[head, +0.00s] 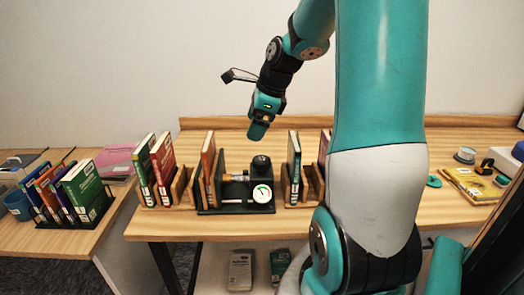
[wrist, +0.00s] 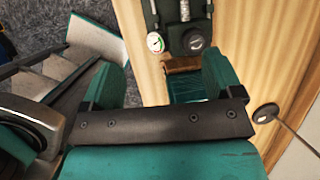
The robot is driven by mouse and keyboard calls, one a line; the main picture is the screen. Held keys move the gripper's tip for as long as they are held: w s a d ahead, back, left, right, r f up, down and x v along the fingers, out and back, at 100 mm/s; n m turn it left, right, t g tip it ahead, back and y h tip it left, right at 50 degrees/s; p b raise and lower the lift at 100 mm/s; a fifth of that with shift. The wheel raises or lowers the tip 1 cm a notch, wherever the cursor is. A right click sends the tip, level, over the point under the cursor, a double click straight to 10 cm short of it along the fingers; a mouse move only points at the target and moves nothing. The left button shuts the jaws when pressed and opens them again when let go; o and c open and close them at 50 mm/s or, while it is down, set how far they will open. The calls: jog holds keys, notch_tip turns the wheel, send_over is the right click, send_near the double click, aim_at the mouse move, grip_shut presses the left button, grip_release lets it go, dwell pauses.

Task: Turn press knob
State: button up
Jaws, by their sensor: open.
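The press (head: 236,208) is a dark green frame on the wooden desk, with a brass-coloured screw and a round white gauge (head: 261,194) at its front. Its black knob (head: 262,162) sits on top of the dark block at its right end. An orange book (head: 208,168) stands between the press plates. My gripper (head: 258,132) hangs above the knob, apart from it. In the wrist view, my gripper (wrist: 166,68) has its teal fingers spread with nothing held. The knob (wrist: 195,40) and the gauge (wrist: 156,42) lie beyond the fingers there.
Wooden holders with books (head: 162,165) stand left of the press, and a green book (head: 294,165) stands close on its right. A black rack with several books (head: 75,195) is on the left table. A tape roll (head: 465,155) and a yellow pad (head: 470,185) lie at the right.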

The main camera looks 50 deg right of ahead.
jog(key=s+d+m+h, duration=0.1)
jog(key=s+d+m, duration=0.2)
jog(key=d+m, duration=0.4)
jog(key=p, duration=0.3)
send_near(262, 159)
jog(key=shift+n, duration=0.3)
jog(key=x, duration=1)
jog(key=shift+d, duration=0.15)
jog(key=c, duration=0.9)
